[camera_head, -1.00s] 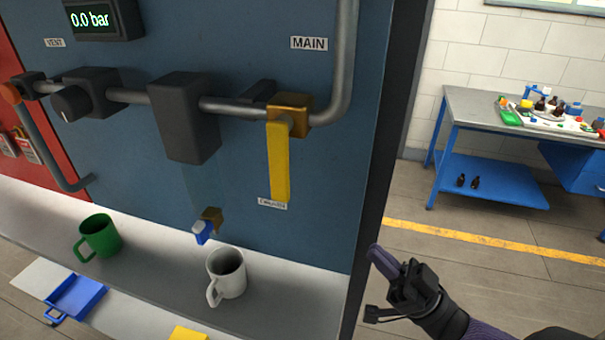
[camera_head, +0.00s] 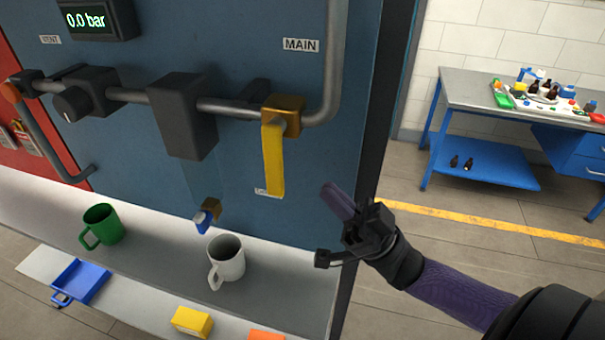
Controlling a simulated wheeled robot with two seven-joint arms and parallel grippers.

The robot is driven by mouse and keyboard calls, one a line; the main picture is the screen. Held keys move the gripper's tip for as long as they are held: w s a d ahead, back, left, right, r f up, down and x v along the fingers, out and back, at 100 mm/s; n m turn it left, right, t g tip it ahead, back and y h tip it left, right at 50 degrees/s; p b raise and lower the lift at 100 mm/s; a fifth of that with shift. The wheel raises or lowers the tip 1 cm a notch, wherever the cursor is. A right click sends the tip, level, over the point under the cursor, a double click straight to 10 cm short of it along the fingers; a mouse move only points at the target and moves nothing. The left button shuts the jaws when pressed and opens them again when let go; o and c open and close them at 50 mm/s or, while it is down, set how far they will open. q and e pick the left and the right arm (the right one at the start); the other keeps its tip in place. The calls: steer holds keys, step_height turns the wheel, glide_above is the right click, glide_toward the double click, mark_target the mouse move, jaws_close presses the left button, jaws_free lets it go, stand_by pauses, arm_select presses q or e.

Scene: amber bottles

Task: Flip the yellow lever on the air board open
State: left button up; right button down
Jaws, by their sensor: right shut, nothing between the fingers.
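The yellow lever (camera_head: 273,160) hangs straight down from a brass valve (camera_head: 281,115) on the pipe, below the MAIN label (camera_head: 300,45) on the blue air board (camera_head: 240,50). The display (camera_head: 88,19) reads 0.0 bar. My right gripper (camera_head: 337,200) is shut and empty. It appears to the right of and below the lever's lower end, near the board's right edge, apart from the lever. My left gripper is not in view.
A green mug (camera_head: 102,225) and a white mug (camera_head: 226,262) stand on the grey shelf (camera_head: 165,250) under the board. A small blue-handled valve (camera_head: 207,214) sticks out above the white mug. A blue tray (camera_head: 80,283) and yellow box (camera_head: 192,321) lie lower. A workbench (camera_head: 460,90) stands at right.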

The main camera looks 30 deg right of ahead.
mark_target(283, 171)
steer(key=w+a, duration=0.3)
steer(key=shift+w+r, duration=0.25)
steer(key=shift+r, duration=0.05)
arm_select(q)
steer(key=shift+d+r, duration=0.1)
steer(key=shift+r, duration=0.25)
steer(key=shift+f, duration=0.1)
